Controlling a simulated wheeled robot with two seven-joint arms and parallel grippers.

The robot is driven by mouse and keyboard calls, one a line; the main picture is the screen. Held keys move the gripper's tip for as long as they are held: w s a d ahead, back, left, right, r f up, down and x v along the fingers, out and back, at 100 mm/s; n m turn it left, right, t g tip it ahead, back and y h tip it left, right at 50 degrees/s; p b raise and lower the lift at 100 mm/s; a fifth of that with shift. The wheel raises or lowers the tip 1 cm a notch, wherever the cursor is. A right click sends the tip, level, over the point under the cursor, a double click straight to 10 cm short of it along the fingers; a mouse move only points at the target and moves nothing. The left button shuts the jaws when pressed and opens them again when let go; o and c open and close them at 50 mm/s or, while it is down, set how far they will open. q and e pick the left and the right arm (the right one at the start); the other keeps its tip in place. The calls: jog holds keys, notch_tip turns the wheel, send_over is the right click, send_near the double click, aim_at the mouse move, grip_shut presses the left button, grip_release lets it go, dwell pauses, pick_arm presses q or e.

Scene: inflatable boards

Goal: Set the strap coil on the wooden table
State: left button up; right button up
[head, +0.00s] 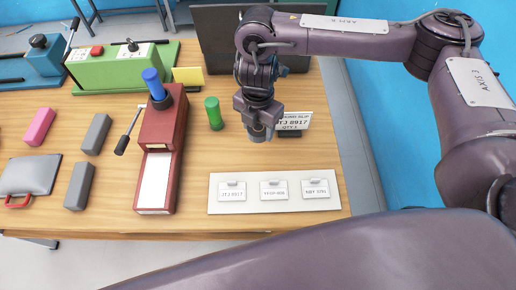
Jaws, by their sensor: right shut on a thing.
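The wooden table (240,163) fills the left and middle of the head view. My right gripper (258,126) comes down from above over its right half, behind the white panel. It is shut on a small grey round thing (258,135), probably the strap coil. The fingers hide much of it, and I cannot tell whether it touches the tabletop. No other coil shows. My left gripper is out of view.
A white panel with three labelled cards (274,204) lies in front. A printed slip (292,122) stands right of the gripper, a green cylinder (214,113) left. A red machine (160,150) stands further left. A dark screen (222,40) is behind. Bare wood lies between gripper and panel.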

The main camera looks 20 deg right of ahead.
jog(key=b, duration=0.1)
send_over(258, 155)
notch_tip(258, 155, down, 7)
jog(key=shift+f, duration=0.2)
jog(key=shift+f+b, duration=0.7)
jog(key=shift+f, duration=1.1)
jog(key=shift+f, duration=0.15)
jog(key=o, duration=1)
